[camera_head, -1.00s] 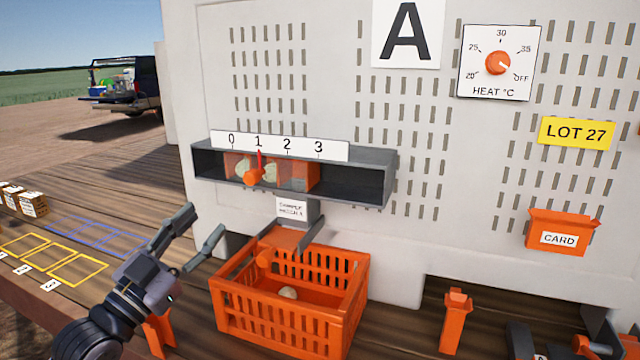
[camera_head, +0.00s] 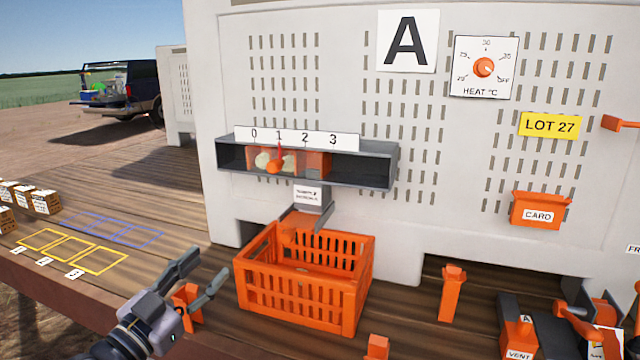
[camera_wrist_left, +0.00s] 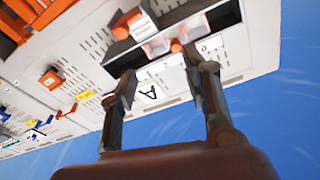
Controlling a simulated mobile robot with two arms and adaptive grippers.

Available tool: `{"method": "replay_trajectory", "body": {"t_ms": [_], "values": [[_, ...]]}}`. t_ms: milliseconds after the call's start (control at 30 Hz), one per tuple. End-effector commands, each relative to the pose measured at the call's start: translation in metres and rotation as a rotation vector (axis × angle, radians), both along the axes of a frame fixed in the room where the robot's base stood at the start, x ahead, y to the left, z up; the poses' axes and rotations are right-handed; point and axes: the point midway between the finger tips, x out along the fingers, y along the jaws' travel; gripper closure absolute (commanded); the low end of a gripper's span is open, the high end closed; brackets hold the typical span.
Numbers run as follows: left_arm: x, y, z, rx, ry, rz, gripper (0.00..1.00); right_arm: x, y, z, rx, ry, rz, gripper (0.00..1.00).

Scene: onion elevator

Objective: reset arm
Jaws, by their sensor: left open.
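My left gripper (camera_head: 205,268) is open and empty, low in the head view, left of the orange crate (camera_head: 300,318). In the left wrist view my left gripper (camera_wrist_left: 167,72) has its fingers apart with nothing between them. The wrist view is tilted and looks past the fingers at the grey panel (camera_wrist_left: 160,72). My right gripper does not show in either view.
A sampler trough (camera_head: 375,168) marked 0 to 3 holds pale onions and an orange slider (camera_head: 274,167). Its chute leads down to the crate. Orange posts (camera_head: 452,295) stand at right. Yellow squares (camera_head: 70,250) and small crates (camera_head: 45,203) are at left.

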Motion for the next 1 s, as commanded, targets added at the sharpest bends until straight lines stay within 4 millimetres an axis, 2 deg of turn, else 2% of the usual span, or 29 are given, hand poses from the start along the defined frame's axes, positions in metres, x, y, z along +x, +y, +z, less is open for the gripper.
{"method": "replay_trajectory", "body": {"t_ms": [267, 367, 467, 500, 600, 700, 800, 1000], "values": [[-0.026, -0.016, -0.096, 0.051, 0.274, 0.039, 0.56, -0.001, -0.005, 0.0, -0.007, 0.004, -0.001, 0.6], [-0.049, -0.021, -0.146, 0.079, 0.429, 0.07, 0.56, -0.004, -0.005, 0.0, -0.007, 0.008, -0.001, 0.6], [-0.089, -0.022, -0.205, 0.109, 0.636, 0.12, 0.56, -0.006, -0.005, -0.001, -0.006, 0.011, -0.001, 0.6], [-0.108, -0.021, -0.227, 0.121, 0.723, 0.145, 0.56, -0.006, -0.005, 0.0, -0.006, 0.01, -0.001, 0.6], [-0.154, -0.017, -0.269, 0.146, 0.908, 0.206, 0.56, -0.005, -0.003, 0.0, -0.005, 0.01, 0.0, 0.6], [-0.194, -0.011, -0.296, 0.164, 1.058, 0.259, 0.56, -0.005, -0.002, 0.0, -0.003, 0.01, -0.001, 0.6], [-0.231, -0.006, -0.315, 0.177, 1.184, 0.307, 0.56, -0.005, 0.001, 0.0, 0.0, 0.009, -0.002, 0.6], [-0.297, 0.003, -0.338, 0.194, 1.398, 0.395, 0.56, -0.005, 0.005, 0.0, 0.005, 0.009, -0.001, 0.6]]}}
